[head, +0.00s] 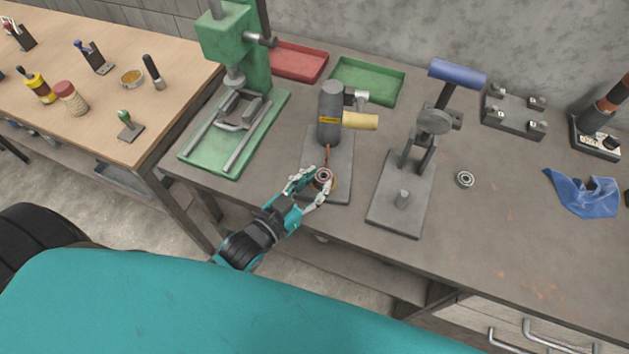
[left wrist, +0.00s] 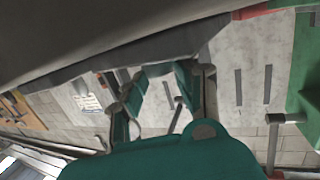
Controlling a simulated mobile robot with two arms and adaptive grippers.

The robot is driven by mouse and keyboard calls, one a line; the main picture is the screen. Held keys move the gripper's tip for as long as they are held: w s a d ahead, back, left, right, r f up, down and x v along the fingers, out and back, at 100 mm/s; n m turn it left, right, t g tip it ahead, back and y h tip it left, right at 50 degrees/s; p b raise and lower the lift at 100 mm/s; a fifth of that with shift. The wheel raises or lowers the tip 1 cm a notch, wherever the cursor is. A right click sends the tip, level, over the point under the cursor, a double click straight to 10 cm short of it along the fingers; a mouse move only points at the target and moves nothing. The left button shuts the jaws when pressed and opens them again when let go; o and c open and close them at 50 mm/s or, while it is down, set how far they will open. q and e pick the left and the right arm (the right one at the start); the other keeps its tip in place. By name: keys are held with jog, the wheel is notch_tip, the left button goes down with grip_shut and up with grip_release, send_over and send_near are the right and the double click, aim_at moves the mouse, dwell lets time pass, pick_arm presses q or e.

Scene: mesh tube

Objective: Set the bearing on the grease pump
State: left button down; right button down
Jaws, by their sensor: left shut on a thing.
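The grease pump (head: 331,112) stands on a grey base plate (head: 340,152), with a dark upright cylinder, a cream-yellow handle and a thin copper-coloured tube running down at the front. My left gripper (head: 317,183) is at the front of this plate, shut on a small ring-shaped bearing (head: 323,175). The bearing is by the tube's lower end, with a brownish rim showing around it; whether it rests on the pump or hangs just above cannot be told. My teal fingers also show in the left wrist view (left wrist: 158,92), where the bearing cannot be made out. My right gripper is not in view.
A second bearing (head: 465,179) lies loose on the grey bench. A press with a blue handle (head: 457,73) stands right of the pump and a green press (head: 238,50) left. Red (head: 299,62) and green (head: 367,82) trays lie behind. A blue cloth (head: 582,193) lies far right.

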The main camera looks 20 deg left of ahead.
pick_arm(q)
jog(key=shift+p, duration=0.35)
dwell(0.4)
jog(key=c, duration=0.9)
grip_release()
jog(key=shift+s, duration=0.1)
jog(key=v, duration=1.2)
jog(key=shift+a, duration=0.1)
